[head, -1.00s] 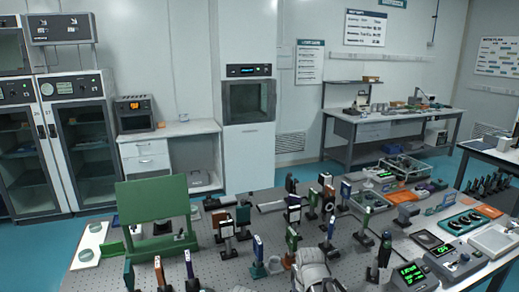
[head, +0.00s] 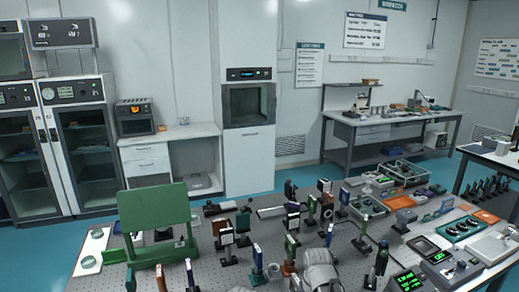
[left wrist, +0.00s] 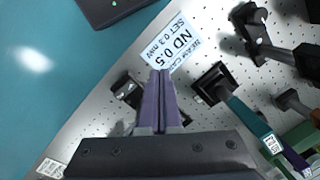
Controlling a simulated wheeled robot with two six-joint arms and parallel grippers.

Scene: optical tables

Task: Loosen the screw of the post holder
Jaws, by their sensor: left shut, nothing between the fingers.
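In the left wrist view, my left gripper (left wrist: 165,72) is shut and empty, its purple fingers together over the perforated optical table (left wrist: 85,130). A black post holder (left wrist: 127,90) is just left of the fingers, partly hidden by them. A white card reading ND 0.5 (left wrist: 172,45) lies at the fingertips. I cannot make out a screw on either holder, nor tell which holder the task means.
Several posts and mounts crowd the optical table (head: 110,280), with a green board (head: 155,222) at its left. More black mounts (left wrist: 250,22) stand at the right of the wrist view. Blue floor (left wrist: 50,85) lies beyond the table edge at left.

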